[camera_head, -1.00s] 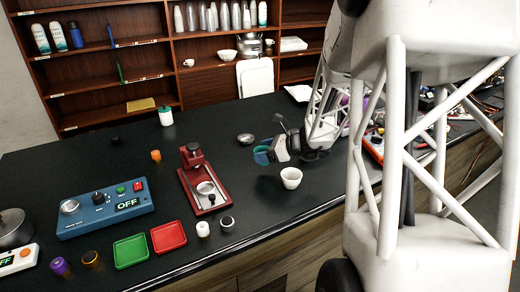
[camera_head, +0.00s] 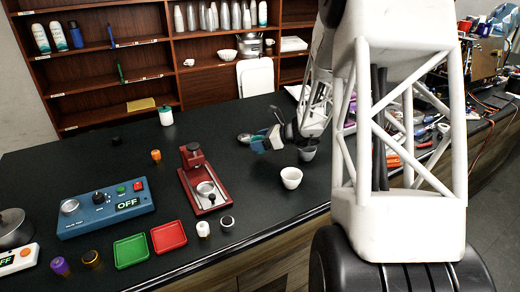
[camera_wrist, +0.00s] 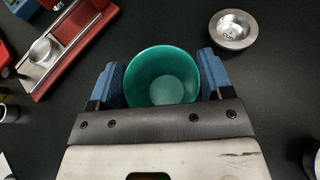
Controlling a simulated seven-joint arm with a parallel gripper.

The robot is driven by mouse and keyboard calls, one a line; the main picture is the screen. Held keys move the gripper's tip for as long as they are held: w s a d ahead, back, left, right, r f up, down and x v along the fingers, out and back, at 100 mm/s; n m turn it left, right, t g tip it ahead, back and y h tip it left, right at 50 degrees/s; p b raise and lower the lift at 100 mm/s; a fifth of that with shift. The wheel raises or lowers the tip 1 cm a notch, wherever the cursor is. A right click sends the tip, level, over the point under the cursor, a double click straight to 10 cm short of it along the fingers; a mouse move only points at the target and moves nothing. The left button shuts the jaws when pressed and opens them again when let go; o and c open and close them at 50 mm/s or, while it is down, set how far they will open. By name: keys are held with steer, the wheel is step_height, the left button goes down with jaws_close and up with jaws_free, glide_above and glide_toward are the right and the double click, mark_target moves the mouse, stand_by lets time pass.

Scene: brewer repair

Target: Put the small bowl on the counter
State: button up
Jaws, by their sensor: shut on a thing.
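My gripper (camera_head: 264,141), with blue finger pads, is over the middle of the black counter (camera_head: 240,180). In the wrist view its jaws (camera_wrist: 161,80) are shut on a small teal bowl (camera_wrist: 161,72), one pad at each side of its wall. The bowl looks empty and its opening faces the camera. In the head view the fingers mostly hide it, and I cannot tell whether its base touches the counter. A small metal bowl (camera_wrist: 233,30) stands apart from it on the counter. It also shows behind my gripper in the head view (camera_head: 243,138).
A white cup (camera_head: 291,177) and a greyish cup (camera_head: 307,151) stand close to my gripper. A red press (camera_head: 204,185) and a blue control box (camera_head: 105,208) are to the left. Green (camera_head: 131,250) and red trays (camera_head: 168,238) lie in front. Clear counter lies behind the press.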

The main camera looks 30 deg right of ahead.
steer(key=shift+f, duration=0.1)
steer(key=shift+f, duration=1.65)
steer(key=shift+f, duration=0.15)
steer(key=o, duration=1)
steer(key=shift+c, duration=0.2)
steer(key=shift+d+r, duration=0.1)
steer(key=shift+r, duration=0.1)
steer(key=shift+v, duration=5.95)
